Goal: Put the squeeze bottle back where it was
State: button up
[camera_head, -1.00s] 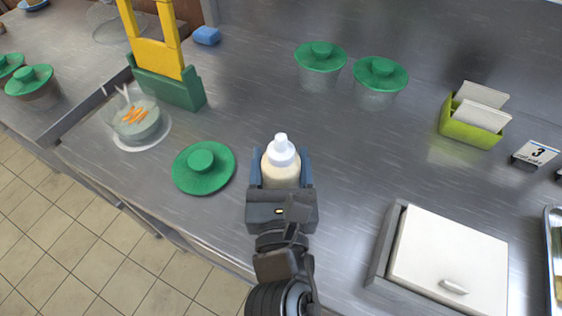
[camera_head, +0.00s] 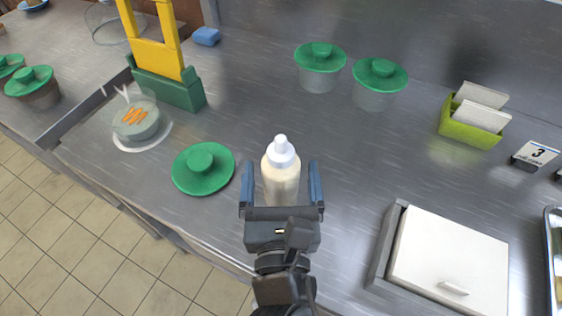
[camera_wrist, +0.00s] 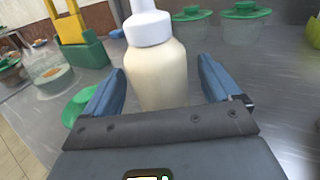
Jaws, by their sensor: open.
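The squeeze bottle (camera_head: 281,176), cream-coloured with a white cap, stands upright on the steel counter.
A green lid (camera_head: 203,169) lies just left of the bottle. A glass bowl (camera_head: 137,120) and a green-and-yellow stand (camera_head: 166,83) are farther left. Two green-lidded pots (camera_head: 319,66) (camera_head: 378,84) stand behind. A white-lidded box (camera_head: 449,262) is at right. The counter between is clear.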

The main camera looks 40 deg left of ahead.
jog(key=b+v, duration=0.1)
jog(key=v, duration=0.8)
jog(key=shift+s+d, duration=0.2)
